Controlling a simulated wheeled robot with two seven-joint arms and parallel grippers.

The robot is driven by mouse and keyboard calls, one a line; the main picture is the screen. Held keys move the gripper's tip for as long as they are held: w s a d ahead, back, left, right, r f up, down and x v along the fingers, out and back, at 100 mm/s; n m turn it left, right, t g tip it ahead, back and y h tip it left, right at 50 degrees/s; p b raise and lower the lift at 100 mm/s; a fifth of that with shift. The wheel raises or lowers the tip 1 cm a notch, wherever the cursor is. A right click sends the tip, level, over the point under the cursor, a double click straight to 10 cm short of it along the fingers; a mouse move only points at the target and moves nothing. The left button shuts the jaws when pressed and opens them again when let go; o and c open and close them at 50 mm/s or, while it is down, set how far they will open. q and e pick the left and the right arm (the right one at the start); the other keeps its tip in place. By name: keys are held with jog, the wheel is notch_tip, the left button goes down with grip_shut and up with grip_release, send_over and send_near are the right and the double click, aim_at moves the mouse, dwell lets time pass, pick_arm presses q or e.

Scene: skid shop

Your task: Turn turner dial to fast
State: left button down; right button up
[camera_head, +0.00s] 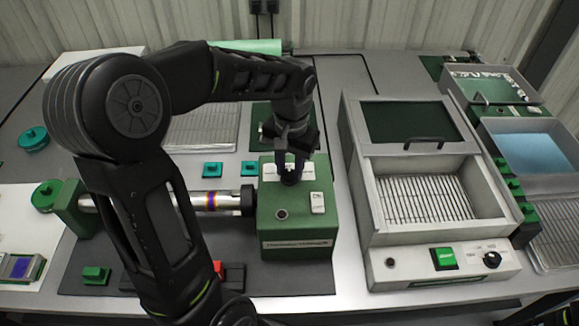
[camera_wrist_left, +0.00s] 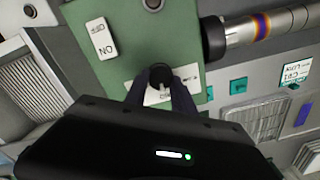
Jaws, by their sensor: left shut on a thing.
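The turner (camera_head: 295,230) is a green box on a dark mat, with a metal roller running out to its left. Its black dial (camera_wrist_left: 161,77) sits on a white label plate (camera_wrist_left: 178,85), whose lettering I cannot read. My left gripper (camera_head: 289,176) reaches down from above and is shut on the dial. In the left wrist view both fingers (camera_wrist_left: 160,84) close around the knob, which partly hides it. The dial's pointer direction cannot be made out. A white rocker switch (camera_head: 317,202) marked ON and OFF is beside it on the box top. My right gripper is not in view.
A grey oven-like machine (camera_head: 430,185) with a wire rack, green button and black knob (camera_head: 492,259) stands close to the right. The metal roller (camera_head: 212,200) lies left of the turner. Small teal blocks (camera_head: 212,169) lie behind the roller.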

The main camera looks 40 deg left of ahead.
aim_at(289, 174)
pick_arm(q)
jog(key=m, duration=0.5)
jog(key=shift+m, duration=0.3)
jog(key=m+p, duration=0.1)
jog(key=m, duration=0.4)
jog(key=shift+m, duration=0.4)
jog(key=c, duration=1.1)
grip_release()
jog(key=shift+o, duration=0.2)
jog(key=shift+r, duration=0.1)
notch_tip(289, 174, up, 8)
jog(key=shift+s+f, duration=0.1)
jog(key=shift+f, duration=0.05)
